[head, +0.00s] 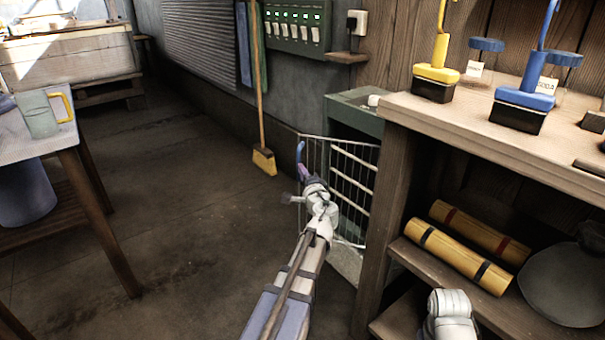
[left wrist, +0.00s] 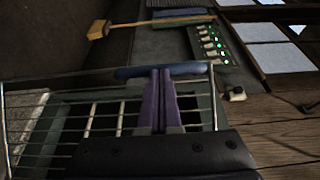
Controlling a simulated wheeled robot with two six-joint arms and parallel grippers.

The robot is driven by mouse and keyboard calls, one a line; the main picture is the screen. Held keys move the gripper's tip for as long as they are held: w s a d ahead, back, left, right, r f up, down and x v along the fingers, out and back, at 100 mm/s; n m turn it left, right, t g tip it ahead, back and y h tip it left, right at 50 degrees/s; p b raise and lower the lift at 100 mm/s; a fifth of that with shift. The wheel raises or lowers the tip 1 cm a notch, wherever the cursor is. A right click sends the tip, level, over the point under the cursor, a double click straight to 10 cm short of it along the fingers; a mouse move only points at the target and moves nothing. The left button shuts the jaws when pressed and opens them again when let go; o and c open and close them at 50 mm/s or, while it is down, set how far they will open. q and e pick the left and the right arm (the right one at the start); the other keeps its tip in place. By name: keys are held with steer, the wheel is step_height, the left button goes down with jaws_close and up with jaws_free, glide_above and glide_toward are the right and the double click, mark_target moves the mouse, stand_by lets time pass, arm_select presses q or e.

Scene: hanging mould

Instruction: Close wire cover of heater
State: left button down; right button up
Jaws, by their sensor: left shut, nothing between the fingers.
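The heater (head: 352,112) is a green box against the wall, left of the wooden shelf. Its wire cover (head: 341,143) stands partly swung out, with its left edge away from the box. A blue handle (head: 299,153) is on the cover's left edge; it shows as a blue bar in the left wrist view (left wrist: 180,70). My left gripper (head: 302,172) is at that edge. Its purple fingers (left wrist: 159,95) are shut and empty, with their tips at the blue bar; I cannot tell whether they touch it. Only a white part of my right arm shows at the bottom right.
A wooden shelf unit (head: 400,165) stands close to the right, with yellow rolls (head: 458,255) on it. A broom (head: 262,160) leans on the wall behind the cover. A table (head: 20,148) stands at left. The floor (head: 190,220) between is clear.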

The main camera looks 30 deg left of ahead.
arm_select(q)
steer(key=w+a+m+t+h, duration=0.1)
steer(key=w, duration=0.1)
steer(key=w+h, duration=0.1)
steer(key=w, duration=0.1)
steer(key=w+a+m+t+h, duration=0.1)
steer(key=w, duration=0.1)
steer(key=shift+a+m+t, duration=0.3)
steer(key=w, duration=0.9)
steer(key=shift+w+a, duration=0.15)
steer(key=shift+w, duration=0.05)
steer(key=shift+w+r, duration=0.1)
steer(key=shift+w, duration=0.1)
arm_select(e)
steer(key=shift+s, duration=0.1)
arm_select(q)
glide_toward(305, 160)
steer(key=a+x, duration=0.1)
steer(key=x, duration=0.3)
steer(key=shift+s+d+r, duration=0.1)
steer(key=shift+s+r, duration=0.05)
arm_select(e)
steer(key=shift+s+a+r, duration=0.15)
steer(key=shift+a, duration=0.15)
